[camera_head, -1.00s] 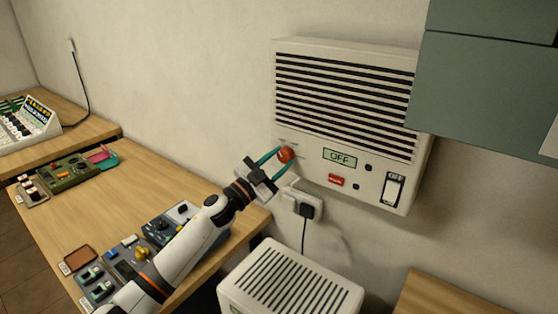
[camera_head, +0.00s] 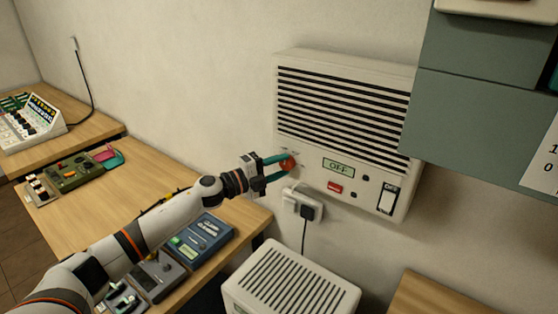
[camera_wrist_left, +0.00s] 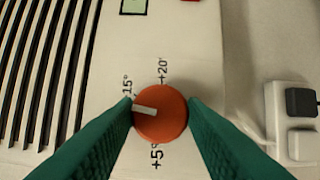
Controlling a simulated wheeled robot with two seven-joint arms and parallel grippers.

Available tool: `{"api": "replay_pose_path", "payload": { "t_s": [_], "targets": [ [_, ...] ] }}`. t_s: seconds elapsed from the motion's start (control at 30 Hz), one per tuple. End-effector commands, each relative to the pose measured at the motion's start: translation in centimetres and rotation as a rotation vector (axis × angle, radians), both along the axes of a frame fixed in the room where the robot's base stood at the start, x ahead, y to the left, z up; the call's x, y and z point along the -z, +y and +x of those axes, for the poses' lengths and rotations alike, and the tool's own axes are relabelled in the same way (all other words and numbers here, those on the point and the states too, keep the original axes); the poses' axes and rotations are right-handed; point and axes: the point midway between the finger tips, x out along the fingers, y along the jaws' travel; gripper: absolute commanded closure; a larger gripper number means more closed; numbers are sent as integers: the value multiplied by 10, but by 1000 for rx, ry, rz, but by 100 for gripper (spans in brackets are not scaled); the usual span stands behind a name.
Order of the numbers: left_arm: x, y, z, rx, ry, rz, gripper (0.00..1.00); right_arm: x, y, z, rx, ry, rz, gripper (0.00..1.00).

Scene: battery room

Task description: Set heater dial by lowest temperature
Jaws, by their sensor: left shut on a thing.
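The wall heater (camera_head: 345,80) is a cream box with black slats. Its display (camera_head: 338,168) reads OFF. The orange-red dial (camera_head: 288,164) is at its lower left; it also shows in the left wrist view (camera_wrist_left: 164,115). There its white pointer (camera_wrist_left: 145,108) points left, near the 15° mark, with +20° and +5° marks also printed around the dial. My left gripper (camera_head: 284,161) is shut on the dial, with one green finger (camera_wrist_left: 105,135) on each side of it. My right gripper is not in view.
A red button (camera_head: 334,187) and a rocker switch (camera_head: 387,197) are on the heater's lower front. A plug (camera_head: 307,212) is in the wall socket below. A wooden desk (camera_head: 140,185) holds several devices. A grey-green cabinet (camera_head: 480,120) hangs at the right.

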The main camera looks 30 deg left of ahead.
Motion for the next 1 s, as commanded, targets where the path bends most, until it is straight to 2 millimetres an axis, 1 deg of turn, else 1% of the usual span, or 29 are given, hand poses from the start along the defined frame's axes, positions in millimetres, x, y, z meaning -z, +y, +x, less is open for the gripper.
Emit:
{"api": "replay_pose_path", "payload": {
  "t_s": [0.03,0.1,0.4,0.67,1.0],
  "targets": [
    [-5,0,0,0,-3,43,86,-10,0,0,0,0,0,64],
    [-5,0,0,0,-11,100,86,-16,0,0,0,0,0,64],
    [-4,0,0,0,-37,279,86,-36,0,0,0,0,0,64],
    [-2,0,0,1,-46,350,86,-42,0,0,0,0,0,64],
    [-1,-1,0,1,-48,363,86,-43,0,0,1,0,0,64]
  ]
}}
